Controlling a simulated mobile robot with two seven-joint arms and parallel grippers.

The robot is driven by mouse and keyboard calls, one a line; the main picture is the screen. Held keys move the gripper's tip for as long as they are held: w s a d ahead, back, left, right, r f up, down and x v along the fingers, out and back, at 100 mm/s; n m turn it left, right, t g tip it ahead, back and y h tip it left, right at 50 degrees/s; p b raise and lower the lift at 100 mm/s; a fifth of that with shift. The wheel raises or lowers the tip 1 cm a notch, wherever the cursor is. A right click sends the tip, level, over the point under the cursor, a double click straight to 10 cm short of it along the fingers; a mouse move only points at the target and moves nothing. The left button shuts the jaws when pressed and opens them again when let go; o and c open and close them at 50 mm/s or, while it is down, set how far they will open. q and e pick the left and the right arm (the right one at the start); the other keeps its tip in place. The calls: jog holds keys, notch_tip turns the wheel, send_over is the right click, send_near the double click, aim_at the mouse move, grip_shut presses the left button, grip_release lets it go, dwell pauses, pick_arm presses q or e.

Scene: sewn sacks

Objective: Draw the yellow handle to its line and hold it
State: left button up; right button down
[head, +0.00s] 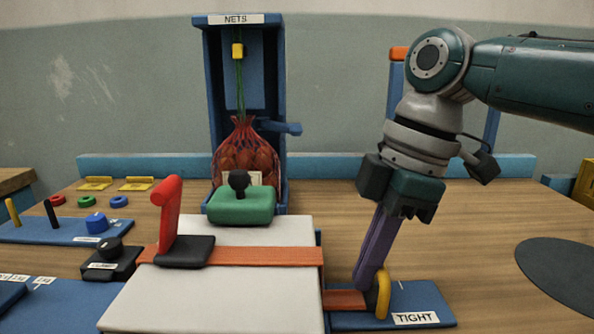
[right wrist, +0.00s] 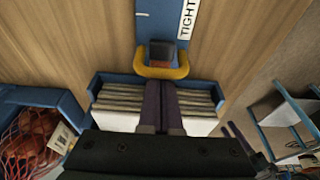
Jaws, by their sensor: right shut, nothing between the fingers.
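The yellow handle (head: 383,293) stands at the end of the orange strap (head: 240,255), over a blue plate (head: 435,302) labelled TIGHT. In the right wrist view the handle (right wrist: 162,72) is a yellow loop close to my fingertips. My right gripper (head: 368,284) is shut and empty, its purple fingers pointing down beside the handle. I cannot tell whether they touch it.
A green block with a black knob (head: 240,206) sits behind the strap. A blue NETS stand (head: 213,90) holds a red net bag (head: 245,155). Rings, pegs and knobs are at left. A dark round mat (head: 560,270) lies at right; wood around it is clear.

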jog(key=shift+d, duration=0.15)
jog(key=shift+d+p, duration=0.55)
jog(key=shift+d, duration=0.55)
pick_arm(q)
jog(key=shift+r+p, duration=0.3)
jog(key=shift+r, duration=0.6)
pick_arm(e)
jog(key=shift+d+f, duration=0.1)
jog(key=shift+d, duration=1.1)
pick_arm(q)
jog(key=shift+c, duration=0.3)
